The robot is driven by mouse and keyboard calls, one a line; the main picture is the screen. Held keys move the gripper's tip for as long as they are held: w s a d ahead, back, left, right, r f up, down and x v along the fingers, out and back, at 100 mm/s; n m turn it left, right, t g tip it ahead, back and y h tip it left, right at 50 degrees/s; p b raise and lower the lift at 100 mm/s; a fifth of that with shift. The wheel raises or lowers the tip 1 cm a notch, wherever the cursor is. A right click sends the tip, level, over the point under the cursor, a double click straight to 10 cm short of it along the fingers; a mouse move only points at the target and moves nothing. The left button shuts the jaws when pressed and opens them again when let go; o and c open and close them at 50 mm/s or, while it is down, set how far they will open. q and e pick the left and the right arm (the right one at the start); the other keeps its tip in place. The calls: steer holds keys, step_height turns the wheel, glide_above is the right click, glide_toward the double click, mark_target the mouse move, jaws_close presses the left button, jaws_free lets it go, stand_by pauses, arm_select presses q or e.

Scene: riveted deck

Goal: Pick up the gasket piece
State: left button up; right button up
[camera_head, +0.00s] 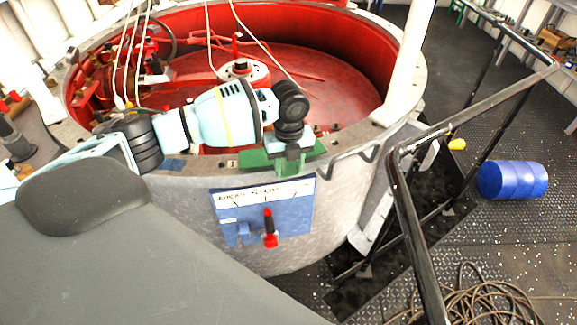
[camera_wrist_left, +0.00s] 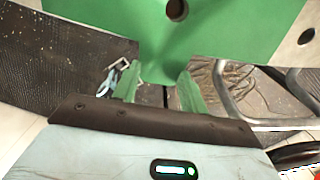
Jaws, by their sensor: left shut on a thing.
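The gasket piece (camera_head: 257,161) is a flat green plate on the top rim of the round vessel, above the blue sign. In the left wrist view the green plate (camera_wrist_left: 215,28) fills the top and has round dark holes. A narrow part of it reaches down between my left gripper's green fingers (camera_wrist_left: 160,84). In the head view my left gripper (camera_head: 287,166) points down at the rim and is shut on the gasket piece. The wrist partly covers the piece, and I cannot tell whether it is clear of the rim. My right gripper is not in view.
The vessel (camera_head: 240,185) is open, with a red inside and hanging cables. A blue sign (camera_head: 230,205) with a red handle (camera_head: 268,225) is on its wall. A black railing (camera_head: 405,200) and steps stand at right. A blue drum (camera_head: 512,179) and coiled rope (camera_head: 480,300) lie on the deck.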

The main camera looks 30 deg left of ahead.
arm_select(q)
step_height(320, 180, up, 3)
steer(key=shift+f, duration=0.1)
steer(key=s+a+r, duration=0.1)
steer(key=s+a, duration=0.8)
steer(key=s, duration=0.3)
steer(key=shift+s+a+r, duration=0.3)
steer(key=shift+s+a, duration=0.05)
steer(key=shift+a, duration=0.05)
